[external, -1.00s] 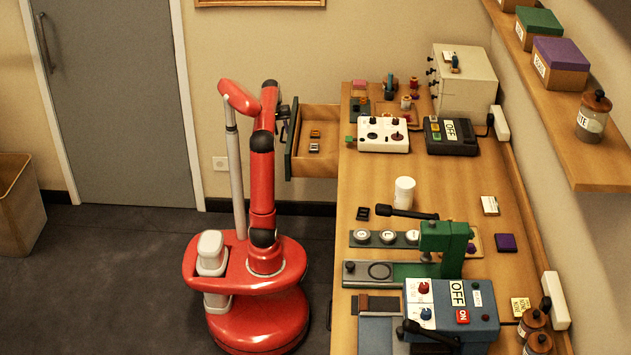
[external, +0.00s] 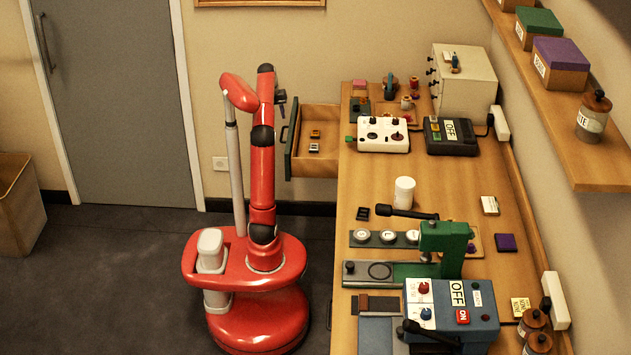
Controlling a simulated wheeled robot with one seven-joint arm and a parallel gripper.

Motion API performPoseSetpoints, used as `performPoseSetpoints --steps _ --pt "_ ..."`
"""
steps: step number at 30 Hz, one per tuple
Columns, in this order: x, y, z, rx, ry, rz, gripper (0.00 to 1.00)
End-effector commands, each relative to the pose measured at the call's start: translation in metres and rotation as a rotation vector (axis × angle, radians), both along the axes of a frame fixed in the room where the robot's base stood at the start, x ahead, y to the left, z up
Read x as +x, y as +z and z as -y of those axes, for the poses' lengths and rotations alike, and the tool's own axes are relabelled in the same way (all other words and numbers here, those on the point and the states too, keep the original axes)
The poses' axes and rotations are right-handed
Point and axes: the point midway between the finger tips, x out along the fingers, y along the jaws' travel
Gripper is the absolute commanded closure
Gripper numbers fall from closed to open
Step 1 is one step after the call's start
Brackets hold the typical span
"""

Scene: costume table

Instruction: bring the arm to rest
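My red arm rises upright from the base, to the left of the wooden table (external: 370,225). Its upper end is folded near the top of the column. My gripper (external: 281,97) shows only as a small dark shape behind the arm, just left of the open drawer. It is too small and too hidden to tell whether it is open or shut. It touches nothing that I can see.
The open drawer (external: 289,150) juts left from the table's far end, close to my arm, with small items inside. A green press (external: 445,245) and a blue control box (external: 460,315) stand on the near table.

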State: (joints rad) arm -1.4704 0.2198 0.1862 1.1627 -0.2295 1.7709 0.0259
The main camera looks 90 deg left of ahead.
Motion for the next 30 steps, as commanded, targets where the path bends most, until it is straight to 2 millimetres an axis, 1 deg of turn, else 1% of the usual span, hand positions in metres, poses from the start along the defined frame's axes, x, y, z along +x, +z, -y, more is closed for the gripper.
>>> performPoseSetpoints --steps 9,11,14,16,17,18,20,21,23,24,26,27,29,30 --pt "0.000 0.000 0.000 0.000 0.000 0.000 0.68" --pt "0.004 0.000 0.002 0.003 -0.007 0.000 0.68" --pt "0.026 0.002 0.012 0.021 -0.053 0.002 0.68" --pt "0.054 0.002 0.028 0.045 -0.114 0.003 0.68" --pt "0.068 0.002 0.036 0.058 -0.145 0.002 0.68" --pt "0.086 0.002 0.050 0.075 -0.189 0.003 0.68" --pt "0.116 0.001 0.074 0.106 -0.264 0.007 0.68" --pt "0.134 -0.001 0.092 0.129 -0.317 0.009 0.68" --pt "0.161 -0.005 0.125 0.166 -0.407 0.016 0.68" --pt "0.177 -0.008 0.149 0.194 -0.471 0.021 0.68" --pt "0.197 -0.015 0.186 0.234 -0.564 0.032 0.68" --pt "0.206 -0.020 0.208 0.261 -0.622 0.039 0.68" --pt "0.216 -0.028 0.240 0.298 -0.701 0.052 0.68" --pt "0.221 -0.034 0.259 0.318 -0.752 0.060 0.68"
